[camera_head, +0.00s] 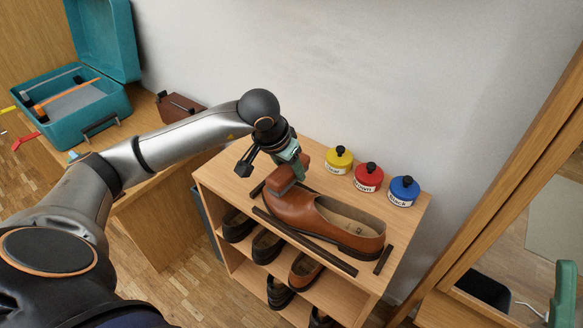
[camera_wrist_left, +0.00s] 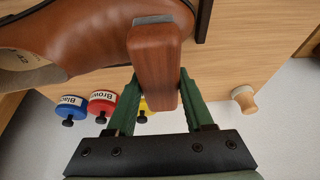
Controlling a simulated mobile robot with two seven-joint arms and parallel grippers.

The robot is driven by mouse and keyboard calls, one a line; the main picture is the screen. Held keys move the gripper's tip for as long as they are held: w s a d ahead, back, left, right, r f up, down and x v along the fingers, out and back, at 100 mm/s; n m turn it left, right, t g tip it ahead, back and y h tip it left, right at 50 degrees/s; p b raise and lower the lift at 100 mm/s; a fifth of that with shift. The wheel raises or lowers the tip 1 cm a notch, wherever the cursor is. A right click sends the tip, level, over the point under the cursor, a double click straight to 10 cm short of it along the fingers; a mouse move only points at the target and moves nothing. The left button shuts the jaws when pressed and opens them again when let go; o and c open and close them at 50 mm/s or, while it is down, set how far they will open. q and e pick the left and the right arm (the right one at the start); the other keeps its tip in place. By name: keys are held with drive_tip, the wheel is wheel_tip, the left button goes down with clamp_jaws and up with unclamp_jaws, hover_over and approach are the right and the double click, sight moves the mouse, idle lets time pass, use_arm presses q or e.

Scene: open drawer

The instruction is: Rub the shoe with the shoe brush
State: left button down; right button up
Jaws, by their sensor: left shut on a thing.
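A brown leather shoe (camera_head: 317,218) lies on top of the wooden shoe cabinet, its toe toward the left and its opening toward the right. It also shows in the left wrist view (camera_wrist_left: 85,38). My left gripper (camera_head: 292,166) is shut on the shoe brush (camera_head: 279,181), a reddish-brown wooden block with a grey strip of bristles. In the left wrist view the brush (camera_wrist_left: 156,68) sits between the green fingers (camera_wrist_left: 180,100), its bristle end at the shoe's toe. Whether the bristles touch the leather is hard to tell.
Yellow (camera_head: 339,160), red (camera_head: 368,177) and blue (camera_head: 404,191) polish jars stand along the cabinet's back edge. Dark strips (camera_head: 304,242) border the shoe. More shoes (camera_head: 267,246) fill the shelves below. A teal toolbox (camera_head: 75,105) stands open at the left. A wooden-framed mirror (camera_head: 510,190) is at the right.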

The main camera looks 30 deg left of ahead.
use_arm(q)
wheel_tip(320, 180, up, 4)
drive_tip(key=shift+s+f+p, duration=0.1)
drive_tip(key=shift+f+p, duration=0.05)
drive_tip(key=shift+p, duration=0.8)
drive_tip(key=shift+r, duration=0.35)
drive_tip(key=shift+r+p, duration=1.2)
drive_tip(key=shift+r, duration=0.55)
drive_tip(key=shift+r+p, duration=0.15)
drive_tip(key=shift+p, duration=0.15)
use_arm(e)
drive_tip(key=w+d+f+m+g+h, duration=0.1)
drive_tip(key=w+f+m+h, duration=0.2)
drive_tip(key=f+h, duration=0.2)
drive_tip(key=w+d+f+m+g+h, duration=0.1)
drive_tip(key=w+f+m+g+h, duration=0.1)
drive_tip(key=f, duration=0.6)
drive_tip(key=w+m+h, duration=0.1)
drive_tip(key=m+h, duration=0.1)
drive_tip(key=h, duration=0.1)
drive_tip(key=shift+w+f+m+g, duration=0.25)
drive_tip(key=shift+f+m+g, duration=0.05)
drive_tip(key=shift+r, duration=0.15)
